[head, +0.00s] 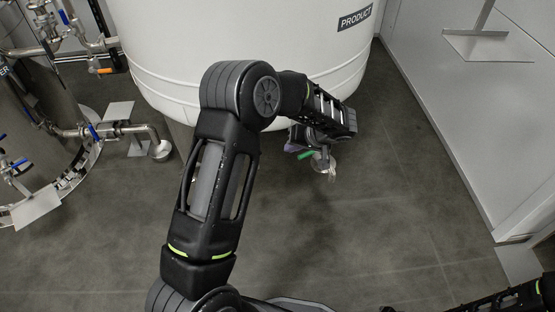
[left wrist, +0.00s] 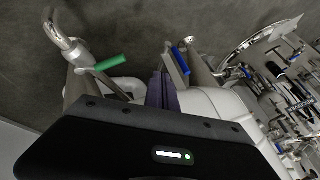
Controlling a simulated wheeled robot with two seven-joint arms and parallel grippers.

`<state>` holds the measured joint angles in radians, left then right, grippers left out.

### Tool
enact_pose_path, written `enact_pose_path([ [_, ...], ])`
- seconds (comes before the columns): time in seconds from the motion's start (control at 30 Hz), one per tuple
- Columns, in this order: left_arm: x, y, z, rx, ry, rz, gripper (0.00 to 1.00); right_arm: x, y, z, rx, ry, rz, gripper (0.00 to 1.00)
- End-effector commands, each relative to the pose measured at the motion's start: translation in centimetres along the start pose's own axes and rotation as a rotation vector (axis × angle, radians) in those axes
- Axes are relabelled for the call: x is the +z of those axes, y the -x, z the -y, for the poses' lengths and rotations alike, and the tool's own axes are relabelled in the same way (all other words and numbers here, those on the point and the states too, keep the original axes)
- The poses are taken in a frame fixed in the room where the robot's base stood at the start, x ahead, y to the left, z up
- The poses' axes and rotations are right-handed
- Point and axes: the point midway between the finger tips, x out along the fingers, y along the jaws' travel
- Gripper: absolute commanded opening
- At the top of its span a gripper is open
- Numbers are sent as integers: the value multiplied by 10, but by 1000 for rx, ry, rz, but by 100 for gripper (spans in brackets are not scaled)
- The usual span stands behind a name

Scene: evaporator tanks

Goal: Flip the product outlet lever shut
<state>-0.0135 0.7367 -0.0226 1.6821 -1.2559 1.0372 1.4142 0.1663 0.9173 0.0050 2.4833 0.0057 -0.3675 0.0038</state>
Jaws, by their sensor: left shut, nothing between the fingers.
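The white product tank (head: 240,55) carries a PRODUCT label (head: 355,18). The green product outlet lever (head: 306,155) shows at its lower front, beside the metal outlet spout (head: 326,166). In the left wrist view the green lever (left wrist: 111,63) points sideways from the valve, right of the curved outlet pipe (left wrist: 66,36). My left gripper (head: 293,147) is shut and empty, close beside the lever; my arm partly hides the valve. Its purple fingers (left wrist: 161,88) appear right of the lever's tip, with a visible gap in that view. My right gripper is not in view.
Another tank's outlet (head: 130,132) with a blue lever (head: 93,131) stands at the left. An orange-handled valve (head: 104,71) is above it. A light wall (head: 450,110) bounds the right side. The dark tiled floor (head: 400,220) in front is clear.

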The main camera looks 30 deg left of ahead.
Motion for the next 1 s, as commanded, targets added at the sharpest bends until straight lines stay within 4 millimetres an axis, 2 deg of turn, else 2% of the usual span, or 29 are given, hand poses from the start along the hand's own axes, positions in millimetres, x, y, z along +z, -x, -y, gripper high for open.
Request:
enact_pose_path([
  [0.27, 1, -1, 0, 1, -2, 3, 0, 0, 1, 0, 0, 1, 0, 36],
  [0.47, 2, -14, 0, 0, -2, 5, 0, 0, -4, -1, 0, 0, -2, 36],
  [0.67, 3, -46, -1, 1, -2, 7, 0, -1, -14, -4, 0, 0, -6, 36],
  [0.97, 4, -107, -1, 0, -2, 7, 0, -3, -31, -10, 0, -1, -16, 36],
  [1.0, 2, -107, 8, 0, 1, 5, 0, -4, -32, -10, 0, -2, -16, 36],
])
